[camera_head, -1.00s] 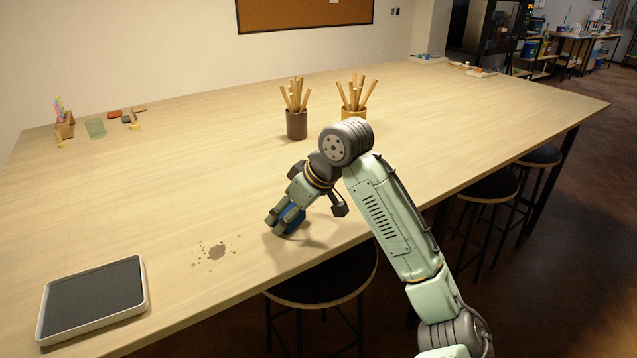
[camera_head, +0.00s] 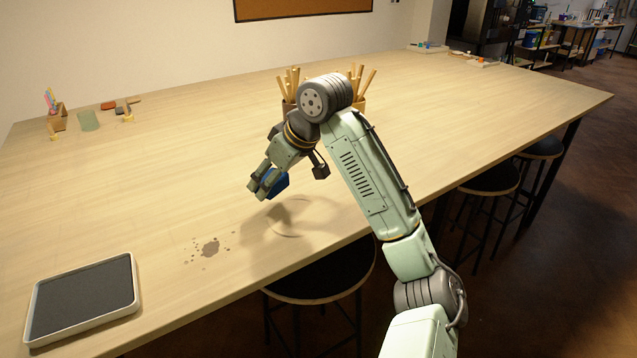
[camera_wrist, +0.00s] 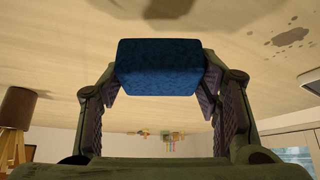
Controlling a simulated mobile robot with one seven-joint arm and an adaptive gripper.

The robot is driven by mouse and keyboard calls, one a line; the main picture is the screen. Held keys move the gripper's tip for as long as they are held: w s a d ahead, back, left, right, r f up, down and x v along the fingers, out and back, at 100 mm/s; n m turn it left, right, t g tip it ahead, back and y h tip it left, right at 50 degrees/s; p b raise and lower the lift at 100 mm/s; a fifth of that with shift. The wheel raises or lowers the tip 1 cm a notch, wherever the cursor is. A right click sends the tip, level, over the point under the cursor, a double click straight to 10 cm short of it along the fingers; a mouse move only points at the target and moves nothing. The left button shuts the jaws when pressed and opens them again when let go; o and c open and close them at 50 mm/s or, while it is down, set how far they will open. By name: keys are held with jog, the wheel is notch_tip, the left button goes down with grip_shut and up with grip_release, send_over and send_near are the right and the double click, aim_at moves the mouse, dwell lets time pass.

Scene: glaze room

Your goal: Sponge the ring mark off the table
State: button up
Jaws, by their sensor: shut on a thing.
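My gripper (camera_head: 262,186) is shut on a blue sponge (camera_head: 275,184) and holds it above the table (camera_head: 200,150), apart from the surface. In the wrist view the sponge (camera_wrist: 158,67) sits between both fingers. A faint ring mark (camera_head: 290,236) shows on the table below and to the right of the sponge, partly under the arm's shadow. A separate dark splatter stain (camera_head: 210,247) lies left of the ring, and it also shows in the wrist view (camera_wrist: 290,37).
A grey-topped tray (camera_head: 82,297) lies at the table's near left. Pots of wooden sticks (camera_head: 290,105) stand behind my arm, partly hidden. Small items and a pencil holder (camera_head: 57,121) are at the far left. Stools (camera_head: 318,280) stand along the near edge. The table's middle left is clear.

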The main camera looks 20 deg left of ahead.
jog(key=shift+r, duration=1.75)
